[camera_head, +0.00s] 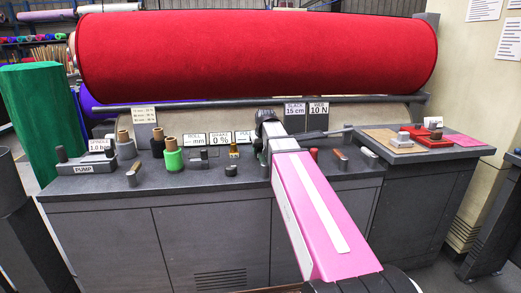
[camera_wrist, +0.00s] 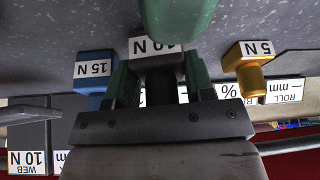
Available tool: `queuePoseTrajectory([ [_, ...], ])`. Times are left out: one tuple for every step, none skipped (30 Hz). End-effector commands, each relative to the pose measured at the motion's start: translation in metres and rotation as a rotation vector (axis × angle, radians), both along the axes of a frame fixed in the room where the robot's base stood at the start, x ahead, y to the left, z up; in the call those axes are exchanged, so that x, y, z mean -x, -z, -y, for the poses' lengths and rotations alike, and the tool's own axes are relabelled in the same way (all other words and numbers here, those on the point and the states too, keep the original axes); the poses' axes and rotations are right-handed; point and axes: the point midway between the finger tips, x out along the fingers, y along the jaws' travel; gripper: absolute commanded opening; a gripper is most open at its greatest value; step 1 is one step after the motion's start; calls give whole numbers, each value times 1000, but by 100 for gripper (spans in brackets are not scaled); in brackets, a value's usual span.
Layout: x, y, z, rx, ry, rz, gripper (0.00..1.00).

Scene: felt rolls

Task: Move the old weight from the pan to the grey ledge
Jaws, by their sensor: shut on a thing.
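My gripper (camera_wrist: 160,78) is seen from behind in the wrist view, which is upside down. Its fingers are closed around a dark, narrow part of a thing. A rounded green body (camera_wrist: 177,18) shows just beyond the fingertips, and a "10 N" label (camera_wrist: 154,45) is partly covered; I cannot tell how these join the held part. A blue 15 N weight (camera_wrist: 94,70) and a yellow 5 N weight (camera_wrist: 250,78) stand on either side. In the head view my arm hides most of the gripper (camera_head: 268,138). I cannot make out the pan or single out the ledge.
A dark grey counter (camera_head: 200,180) carries a pump box (camera_head: 82,162), a green spool (camera_head: 173,158) and small knobs. A big red felt roll (camera_head: 255,52) hangs behind.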

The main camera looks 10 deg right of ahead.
Motion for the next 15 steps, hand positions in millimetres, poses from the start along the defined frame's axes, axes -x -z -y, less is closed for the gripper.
queuePoseTrajectory([
  [0,1,0,0,0,1,16],
  [0,1,0,0,0,1,16],
  [0,1,0,0,0,1,16],
  [0,2,0,0,0,1,16],
  [0,2,0,0,0,1,16],
  [0,3,0,0,0,1,16],
  [0,3,0,0,0,0,16],
  [0,4,0,0,0,0,16],
  [0,4,0,0,0,0,16],
  [0,4,0,0,0,0,16],
  [0,5,0,0,0,0,16],
  [0,5,0,0,0,0,16],
  [0,6,0,0,0,0,16],
  [0,6,0,0,0,0,16],
  [0,7,0,0,0,0,16],
])
